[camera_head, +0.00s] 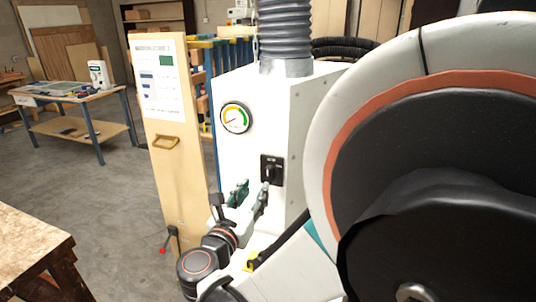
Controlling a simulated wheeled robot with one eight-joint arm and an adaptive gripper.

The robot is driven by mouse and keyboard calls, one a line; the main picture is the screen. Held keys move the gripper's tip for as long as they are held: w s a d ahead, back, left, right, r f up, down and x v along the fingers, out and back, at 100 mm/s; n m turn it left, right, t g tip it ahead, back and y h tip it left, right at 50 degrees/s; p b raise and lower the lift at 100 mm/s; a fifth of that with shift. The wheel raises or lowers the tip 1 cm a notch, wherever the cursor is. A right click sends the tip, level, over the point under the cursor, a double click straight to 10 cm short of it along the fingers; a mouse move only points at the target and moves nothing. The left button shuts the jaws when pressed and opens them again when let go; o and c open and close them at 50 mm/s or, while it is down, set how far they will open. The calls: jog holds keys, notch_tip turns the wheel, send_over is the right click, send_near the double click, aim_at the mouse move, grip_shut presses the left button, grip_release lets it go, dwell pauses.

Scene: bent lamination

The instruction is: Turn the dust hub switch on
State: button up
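The dust hub (228,88) is a white cabinet with a round gauge (236,117) on its front and a grey ribbed hose on top. Its switch (272,168) is a black rotary knob on a dark square plate, low on the right of the front face. My gripper (254,185) is just in front of the cabinet, below and left of the switch. Its two dark green-grey fingers stand apart, with nothing seen between them. The right fingertip overlaps the lower edge of the switch in this view; I cannot tell whether it touches. The knob's exact setting is too small to read.
A tall tan panel (172,200) with a posted sheet stands left of the hub. A wooden bench (30,240) is at the lower left, and a worktable (75,92) stands further back. Grey floor between them is clear. My own arm fills the right side.

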aim_at(268, 171)
jog(key=b+x, duration=0.2)
jog(key=x, duration=0.9)
jog(key=shift+a, duration=0.1)
grip_shut()
